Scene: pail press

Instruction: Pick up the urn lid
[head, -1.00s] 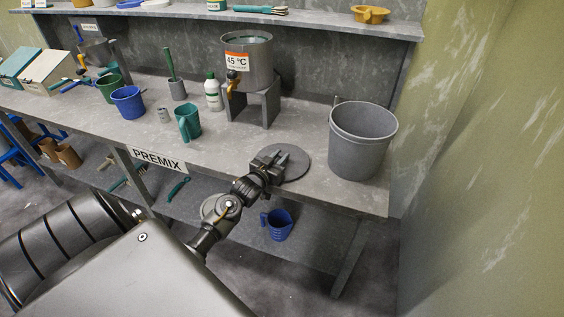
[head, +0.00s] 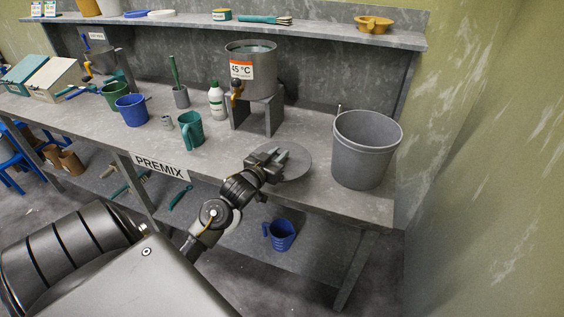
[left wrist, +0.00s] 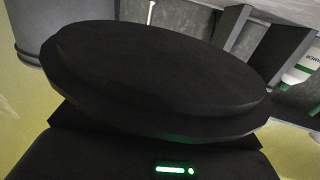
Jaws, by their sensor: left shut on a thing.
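The urn lid (head: 294,163) is a flat grey disc near the front edge of the bench. My left gripper (head: 277,163) is shut on it from above, so its middle is covered. In the left wrist view the lid (left wrist: 155,75) shows as a dark disc filling most of the picture, close against my gripper. I cannot tell for sure how far it is above the bench top. The urn (head: 250,72) is a grey metal pot with a 45 °C label and a tap, open at the top, standing on a grey stand. My right gripper is not in view.
A large grey pail (head: 365,150) stands right of the lid. A white bottle (head: 216,101), a teal jug (head: 190,130) and a blue pail (head: 132,109) stand to the left. A shelf (head: 330,33) runs above the bench. A blue jug (head: 279,235) sits on the lower shelf.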

